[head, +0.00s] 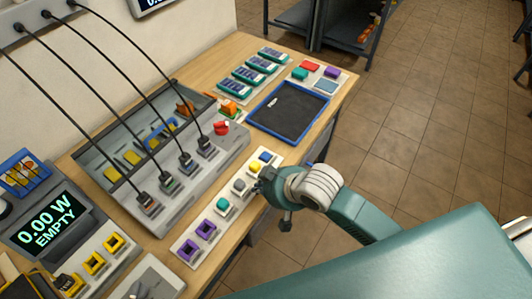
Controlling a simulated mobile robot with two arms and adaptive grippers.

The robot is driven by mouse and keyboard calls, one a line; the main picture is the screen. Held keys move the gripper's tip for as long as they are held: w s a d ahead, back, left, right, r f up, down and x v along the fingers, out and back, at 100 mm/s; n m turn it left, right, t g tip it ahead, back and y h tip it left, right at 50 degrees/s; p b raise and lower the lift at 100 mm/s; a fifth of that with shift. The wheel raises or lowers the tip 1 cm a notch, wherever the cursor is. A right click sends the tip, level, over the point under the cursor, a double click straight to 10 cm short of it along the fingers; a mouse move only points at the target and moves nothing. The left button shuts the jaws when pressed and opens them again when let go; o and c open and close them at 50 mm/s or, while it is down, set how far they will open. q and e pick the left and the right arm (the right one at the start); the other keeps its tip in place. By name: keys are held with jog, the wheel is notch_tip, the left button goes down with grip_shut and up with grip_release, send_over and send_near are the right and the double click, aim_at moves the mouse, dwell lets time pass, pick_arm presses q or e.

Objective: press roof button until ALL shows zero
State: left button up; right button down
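Two number displays show. One screen (45,222) at the left reads "0.00 W EMPTY". A second screen (153,3) on the wall is cut off by the top edge, and only part of a "0." reading shows. A white button strip (212,233) along the table's front edge carries purple square sockets, a teal button (223,204), a grey one (239,186), a yellow one (255,167) and a blue one (265,156). I cannot tell which is the roof button. My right gripper (264,186) is beside the strip's right end; its fingers are too small and dark to read. My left gripper is not in view.
A grey tray (222,153) has several black cable plugs and a red knob (221,128). A blue-rimmed black mat (251,123) lies farther back, near a panel (344,81) with red, purple and teal blocks. Tiled floor (425,120) is open at the right; a dark rack stands behind.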

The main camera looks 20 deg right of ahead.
jog(key=shift+t+y, duration=0.3)
jog(key=shift+y, duration=0.1)
jog(key=w+r, duration=0.1)
jog(key=w, duration=0.1)
jog(key=w+r, duration=0.2)
jog(key=w+d+r, duration=0.1)
jog(key=w, duration=0.2)
jog(key=shift+r, duration=0.25)
jog(key=w+d+r+m, duration=0.2)
jog(key=w+d+r, duration=0.1)
jog(key=w+d, duration=0.2)
jog(key=shift+w+d+r+t, duration=0.15)
jog(key=shift+w+r+t, duration=0.25)
jog(key=shift+f, duration=0.1)
jog(key=b, duration=0.8)
send_over(267, 157)
notch_tip(267, 157, down, 7)
jog(key=shift+r, duration=0.2)
jog(key=shift+f, duration=1)
